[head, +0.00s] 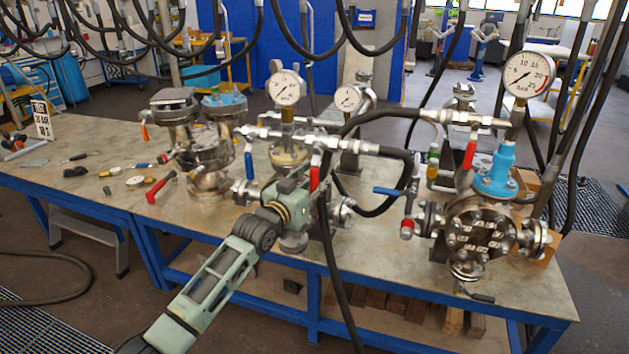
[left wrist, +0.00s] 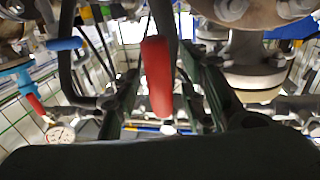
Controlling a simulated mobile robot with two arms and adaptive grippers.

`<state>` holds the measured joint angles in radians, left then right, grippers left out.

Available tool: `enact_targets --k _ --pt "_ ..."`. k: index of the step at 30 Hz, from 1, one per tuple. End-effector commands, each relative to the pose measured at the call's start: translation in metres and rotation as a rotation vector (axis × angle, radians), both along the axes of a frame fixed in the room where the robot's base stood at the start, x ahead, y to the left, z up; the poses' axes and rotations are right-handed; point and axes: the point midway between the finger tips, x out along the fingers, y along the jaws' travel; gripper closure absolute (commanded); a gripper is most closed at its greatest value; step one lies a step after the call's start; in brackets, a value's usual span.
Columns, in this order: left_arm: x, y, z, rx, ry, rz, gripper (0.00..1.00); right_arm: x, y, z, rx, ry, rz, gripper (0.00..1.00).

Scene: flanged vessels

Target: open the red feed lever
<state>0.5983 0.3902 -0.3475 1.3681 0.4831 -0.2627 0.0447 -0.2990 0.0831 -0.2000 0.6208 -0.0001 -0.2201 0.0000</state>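A red lever (head: 315,174) stands upright on the pipework of the middle vessel, just beside my left gripper (head: 301,188). In the left wrist view the red lever (left wrist: 157,77) lies between the two dark fingers of my left gripper (left wrist: 163,100). There is a visible gap on both sides, so the gripper is open around it and not closed on it. Another red lever (head: 470,153) is on the right vessel. No label shows which lever is the feed one. My right gripper is not in view.
Blue levers (head: 386,191) and (head: 249,165) are on nearby pipes. Pressure gauges (head: 285,88) and (head: 528,75) rise above the vessels. Black hoses hang around the middle vessel. The bench (head: 100,150) has some bare room at the left, with small loose tools.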

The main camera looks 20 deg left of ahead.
Motion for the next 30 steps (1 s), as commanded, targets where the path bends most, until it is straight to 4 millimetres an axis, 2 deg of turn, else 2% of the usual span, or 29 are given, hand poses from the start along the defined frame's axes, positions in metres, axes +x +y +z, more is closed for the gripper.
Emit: enact_targets --k 5,18,30 --pt "0.0 -0.0002 -0.0003 0.0 0.0 0.0 0.61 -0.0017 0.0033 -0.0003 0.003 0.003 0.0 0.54" --pt "-0.0002 -0.0001 -0.0004 0.0 0.001 0.0 0.99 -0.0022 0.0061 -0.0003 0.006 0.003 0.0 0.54" --pt "-0.0003 -0.0001 -0.0007 0.0 0.001 0.0 1.0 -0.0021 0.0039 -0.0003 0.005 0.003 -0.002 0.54"
